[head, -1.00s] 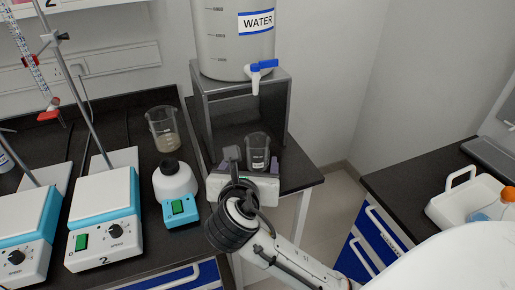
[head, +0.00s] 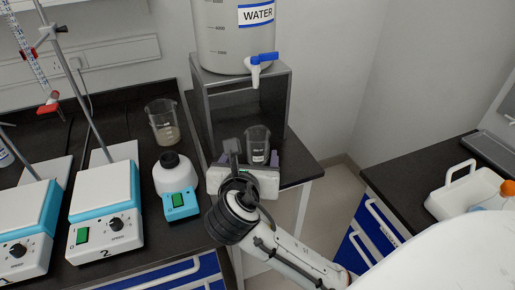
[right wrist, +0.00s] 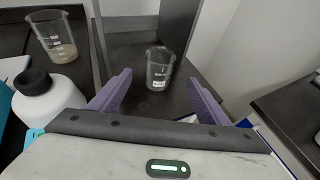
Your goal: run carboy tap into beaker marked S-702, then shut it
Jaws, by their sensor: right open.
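The carboy (head: 222,38), labelled WATER, stands on a dark metal stand. Its white tap with a blue handle (head: 262,58) hangs at the lower front, spout down. A small glass beaker (head: 257,143) with a white label stands below on the black bench; it also shows in the right wrist view (right wrist: 160,66). The label is too small to read. My right gripper (head: 245,158) is open and empty, and its purple fingers in the right wrist view (right wrist: 159,80) point at the beaker, which is beyond and between the tips. My left gripper is not in view.
The stand (head: 207,110) rises just behind the beaker. Another beaker (head: 163,122) with cloudy liquid and a white bottle (head: 172,175) are at the left, near hotplate stirrers (head: 103,210). A white tray (head: 462,195) is on the right bench. A floor gap separates the benches.

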